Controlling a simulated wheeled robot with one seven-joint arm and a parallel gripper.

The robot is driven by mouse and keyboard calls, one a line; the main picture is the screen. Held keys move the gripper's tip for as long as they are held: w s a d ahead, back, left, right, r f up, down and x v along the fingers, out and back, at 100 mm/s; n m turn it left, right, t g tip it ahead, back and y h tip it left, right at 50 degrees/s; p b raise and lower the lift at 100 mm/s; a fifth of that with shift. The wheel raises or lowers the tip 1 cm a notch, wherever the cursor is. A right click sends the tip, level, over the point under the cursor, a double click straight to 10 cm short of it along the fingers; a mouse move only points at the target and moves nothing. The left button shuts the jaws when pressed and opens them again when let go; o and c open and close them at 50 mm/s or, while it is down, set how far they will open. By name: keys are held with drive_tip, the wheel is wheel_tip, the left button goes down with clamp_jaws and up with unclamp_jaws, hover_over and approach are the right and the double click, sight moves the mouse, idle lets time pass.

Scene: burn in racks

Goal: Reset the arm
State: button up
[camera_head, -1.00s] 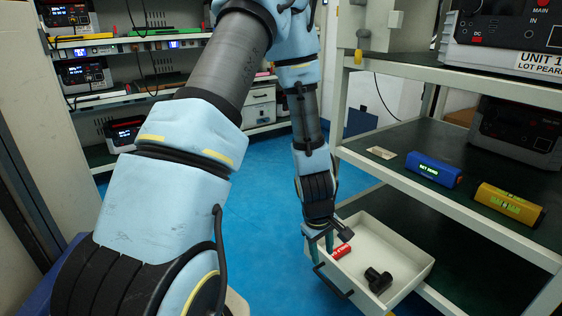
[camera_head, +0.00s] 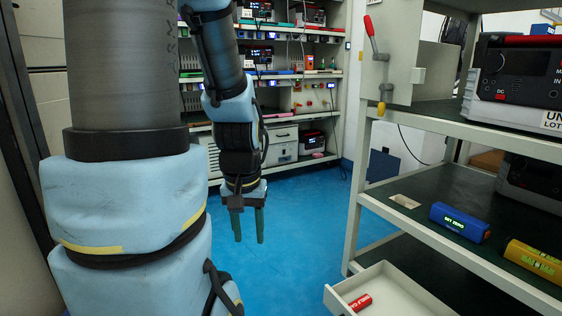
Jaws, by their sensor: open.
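My gripper (camera_head: 249,226) hangs pointing down over the blue floor, left of the right-hand rack. Its two dark green fingers are apart, with nothing between them. My arm, in light blue covers, fills the left of the view. The gripper is clear of the open drawer (camera_head: 405,297) and touches nothing that I can see.
A blue block (camera_head: 460,222) and a yellow block (camera_head: 533,260) lie on the shelf above. A power unit (camera_head: 518,75) sits higher. Shelves (camera_head: 262,120) stand behind. The blue floor (camera_head: 305,215) between is free.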

wheel_tip(320, 180, up, 32)
drive_tip(key=p, duration=3.1)
drive_tip(key=shift+r, duration=0.15)
